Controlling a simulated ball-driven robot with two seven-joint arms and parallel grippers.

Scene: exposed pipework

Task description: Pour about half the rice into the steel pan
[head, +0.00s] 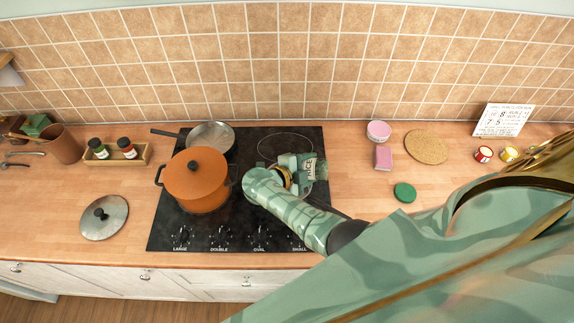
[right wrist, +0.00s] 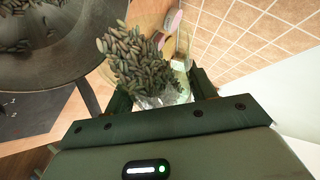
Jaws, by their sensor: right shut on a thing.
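My right gripper (head: 304,172) reaches over the right part of the hob and is shut on a clear rice jar (head: 311,167) with a RICE label. In the right wrist view the gripper (right wrist: 160,92) holds the glass jar (right wrist: 168,97) between its fingers. Many brown-grey rice grains (right wrist: 130,58) show at the jar, toward a pan. That grey round pan (right wrist: 62,68) is at upper left, with rice grains in it. In the head view, a steel pan (head: 211,135) sits on the back left burner; my arm hides part of the front right hob. My left gripper is out of view.
An orange lidded pot (head: 196,180) stands on the hob (head: 170,225), left of my arm. A loose lid (head: 104,217) and spice rack (head: 117,152) lie farther left. A cork mat (head: 427,147), pink sponge (head: 383,157) and green lid (head: 405,192) lie right.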

